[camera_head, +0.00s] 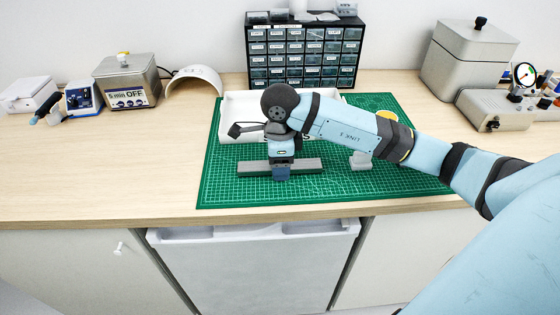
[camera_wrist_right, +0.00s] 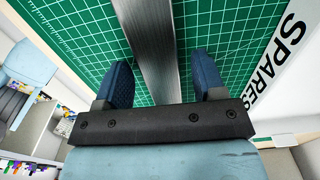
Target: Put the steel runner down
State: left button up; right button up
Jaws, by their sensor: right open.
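The steel runner (camera_head: 308,165) is a long grey bar lying flat on the green cutting mat (camera_head: 225,185), running left to right near its front part. In the right wrist view the runner (camera_wrist_right: 155,50) passes between the two blue fingers. My right gripper (camera_head: 281,174) is over the bar's middle, and in the wrist view its fingers (camera_wrist_right: 163,80) stand apart with gaps on both sides of the bar. The gripper hides a middle part of the bar in the head view. My left gripper is not in view.
A white tray (camera_head: 230,105) marked SPARES in the wrist view lies behind the runner. A small pale grey object (camera_head: 360,161) stands on the mat to the right. A drawer cabinet (camera_head: 347,68) stands at the back. The mat's front left is clear.

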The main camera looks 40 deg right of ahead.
notch_tip(320, 180, up, 12)
dwell(0.4)
dwell(0.4)
